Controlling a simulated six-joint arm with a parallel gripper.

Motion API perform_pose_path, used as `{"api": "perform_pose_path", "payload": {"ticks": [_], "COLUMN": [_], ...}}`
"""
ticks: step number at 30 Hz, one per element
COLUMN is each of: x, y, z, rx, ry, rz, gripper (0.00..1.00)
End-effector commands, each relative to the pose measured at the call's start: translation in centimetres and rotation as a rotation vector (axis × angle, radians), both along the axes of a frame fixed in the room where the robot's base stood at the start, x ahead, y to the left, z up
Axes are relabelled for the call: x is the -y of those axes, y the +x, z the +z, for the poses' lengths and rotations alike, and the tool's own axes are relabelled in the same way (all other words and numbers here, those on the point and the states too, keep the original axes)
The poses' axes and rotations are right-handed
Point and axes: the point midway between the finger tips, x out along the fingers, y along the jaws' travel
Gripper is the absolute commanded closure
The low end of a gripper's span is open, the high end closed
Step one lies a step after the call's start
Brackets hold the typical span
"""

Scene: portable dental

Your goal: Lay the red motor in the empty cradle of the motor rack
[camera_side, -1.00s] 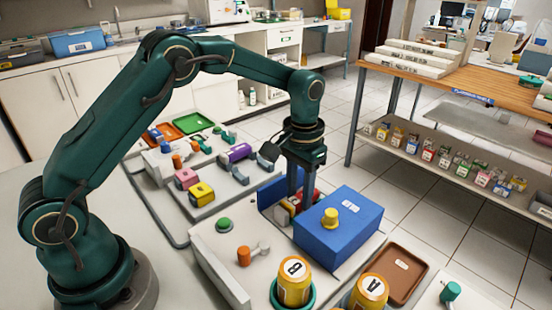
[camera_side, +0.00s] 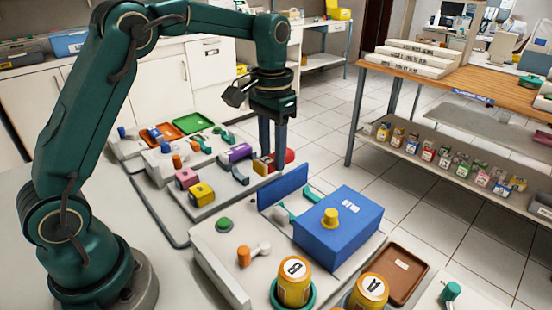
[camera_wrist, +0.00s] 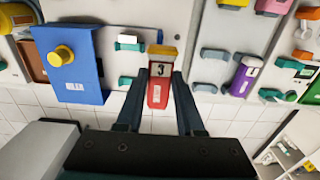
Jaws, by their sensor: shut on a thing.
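The red motor (camera_side: 289,157) has a yellowish end and a label; in the wrist view (camera_wrist: 158,95) it sits between the two fingers. My gripper (camera_side: 273,158) is shut on it and holds it up, to the right of the motor rack (camera_side: 208,207). The rack bears a pink motor (camera_side: 186,177), a yellow motor (camera_side: 202,194) and a purple motor (camera_side: 238,153). An empty cradle (camera_side: 240,175) shows at its right side; in the wrist view its grey-teal supports (camera_wrist: 205,88) lie right of the red motor. The fingers partly cover the motor in the side view.
A blue box (camera_side: 340,225) with a yellow knob (camera_side: 330,217) and an upright blue panel (camera_side: 283,187) stand in front of my gripper. Teal supports (camera_side: 282,213) show between them. Orange and green trays (camera_side: 192,123) lie at the back. Yellow cans (camera_side: 294,282) stand at the front.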

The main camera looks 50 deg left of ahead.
Motion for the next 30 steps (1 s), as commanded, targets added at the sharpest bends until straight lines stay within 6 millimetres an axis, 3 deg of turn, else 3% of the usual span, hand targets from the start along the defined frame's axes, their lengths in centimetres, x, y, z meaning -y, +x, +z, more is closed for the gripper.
{"api": "perform_pose_path", "payload": {"ticks": [6, 15, 24, 30], "x": [-3.7, -5.7, -9.4, -10.4], "y": [-1.4, -1.1, 2.0, 2.0], "z": [2.4, 3.4, -0.9, -2.8], "rx": [0.003, -0.001, -0.006, -0.002], "ry": [0.001, 0.000, -0.002, -0.001], "rz": [0.004, -0.026, -0.025, -0.002], "gripper": [1.00, 1.00, 1.00, 1.00]}}
